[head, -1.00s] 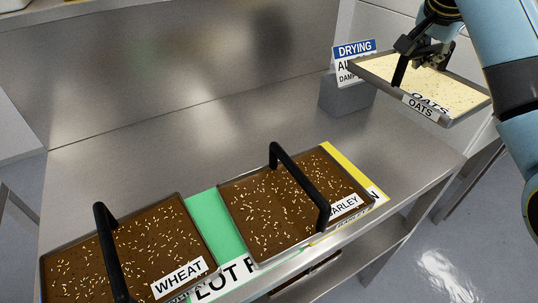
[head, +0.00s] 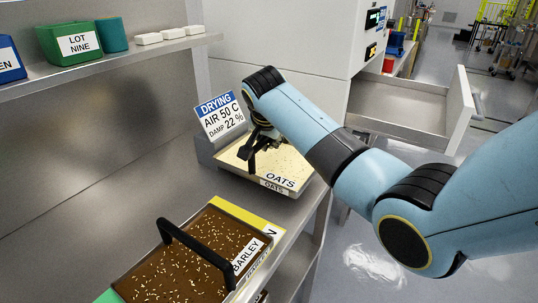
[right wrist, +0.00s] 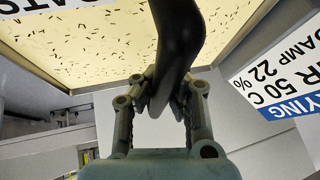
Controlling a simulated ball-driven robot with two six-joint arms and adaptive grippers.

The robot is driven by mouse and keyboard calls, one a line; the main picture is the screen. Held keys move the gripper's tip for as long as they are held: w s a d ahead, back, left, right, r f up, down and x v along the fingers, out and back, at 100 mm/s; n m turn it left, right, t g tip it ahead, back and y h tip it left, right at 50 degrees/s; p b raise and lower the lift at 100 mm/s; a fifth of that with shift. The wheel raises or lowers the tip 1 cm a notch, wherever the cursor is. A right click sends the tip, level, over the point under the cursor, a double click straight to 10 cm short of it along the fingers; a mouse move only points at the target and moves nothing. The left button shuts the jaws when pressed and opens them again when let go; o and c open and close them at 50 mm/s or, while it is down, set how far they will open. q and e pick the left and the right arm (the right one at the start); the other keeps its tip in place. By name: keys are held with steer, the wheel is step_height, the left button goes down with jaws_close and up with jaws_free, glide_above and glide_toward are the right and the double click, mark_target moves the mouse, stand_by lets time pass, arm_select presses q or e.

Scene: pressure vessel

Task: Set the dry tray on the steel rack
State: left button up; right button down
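The oats tray (head: 265,182) is a shallow metal tray with pale, speckled contents and OATS labels. It is at the bench's far right end, over or against a grey block under the drying sign (head: 221,116). I cannot tell whether it rests there or is held up. The sign reads AIR 50 C, DAMP 22 %. My right gripper (head: 262,140) is at the tray's black handle. In the right wrist view the right gripper (right wrist: 165,88) has its fingers closed around the handle (right wrist: 178,40). My left gripper is out of view. No steel rack is clearly identifiable.
The barley tray (head: 190,250), brown with a black handle, sits on the bench near the front. An upper shelf (head: 150,52) holds a green LOT NINE bin (head: 70,42), a teal cup and white blocks. A white drawer (head: 400,108) stands open behind my right arm.

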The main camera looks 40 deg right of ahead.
mark_target(270, 157)
steer(key=shift+f, duration=1.95)
steer(key=c, duration=1.5)
jaws_free()
steer(key=shift+f, duration=0.15)
steer(key=shift+r, duration=0.2)
steer(key=v, duration=1.2)
steer(key=shift+p, duration=0.4)
steer(key=shift+f, duration=0.1)
